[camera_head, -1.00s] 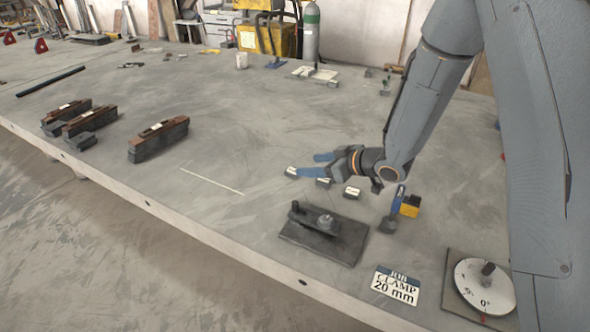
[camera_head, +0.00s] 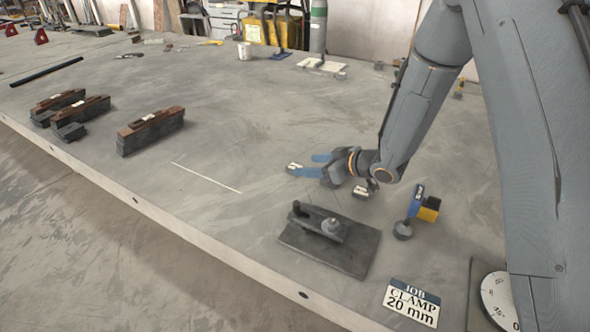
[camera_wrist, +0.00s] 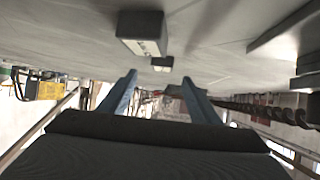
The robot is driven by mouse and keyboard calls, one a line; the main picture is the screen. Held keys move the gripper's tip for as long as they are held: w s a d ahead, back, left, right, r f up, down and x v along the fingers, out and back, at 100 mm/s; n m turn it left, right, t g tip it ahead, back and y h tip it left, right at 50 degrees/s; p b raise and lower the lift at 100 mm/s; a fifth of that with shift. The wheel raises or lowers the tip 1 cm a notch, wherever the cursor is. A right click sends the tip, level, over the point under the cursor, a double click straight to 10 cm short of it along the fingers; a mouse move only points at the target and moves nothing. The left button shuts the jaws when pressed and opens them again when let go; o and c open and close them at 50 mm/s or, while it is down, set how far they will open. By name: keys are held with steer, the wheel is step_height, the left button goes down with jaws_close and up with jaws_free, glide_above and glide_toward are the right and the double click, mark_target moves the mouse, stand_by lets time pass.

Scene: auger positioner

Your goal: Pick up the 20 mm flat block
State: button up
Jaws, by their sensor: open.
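Small dark blocks with pale labels lie on the grey table around my gripper. One block (camera_head: 292,166) is just beyond the blue fingertips in the head view; another (camera_head: 362,192) is below the wrist. My gripper (camera_head: 304,164) is open and low over the table, fingers pointing left. The labels are too small to read, so I cannot tell which block is 20 mm.
A dark clamp plate (camera_head: 330,240) with a bolt stands in front of my gripper. A blue and yellow tool (camera_head: 416,211) stands to its right. A "JOB CLAMP 20 mm" card (camera_head: 412,301) and a dial (camera_head: 499,300) are near the front edge.

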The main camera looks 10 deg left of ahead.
mark_target(295, 166)
steer(key=shift+p+x, duration=0.75)
steer(key=shift+x, duration=1.8)
steer(key=shift+s+f, duration=0.15)
jaws_close()
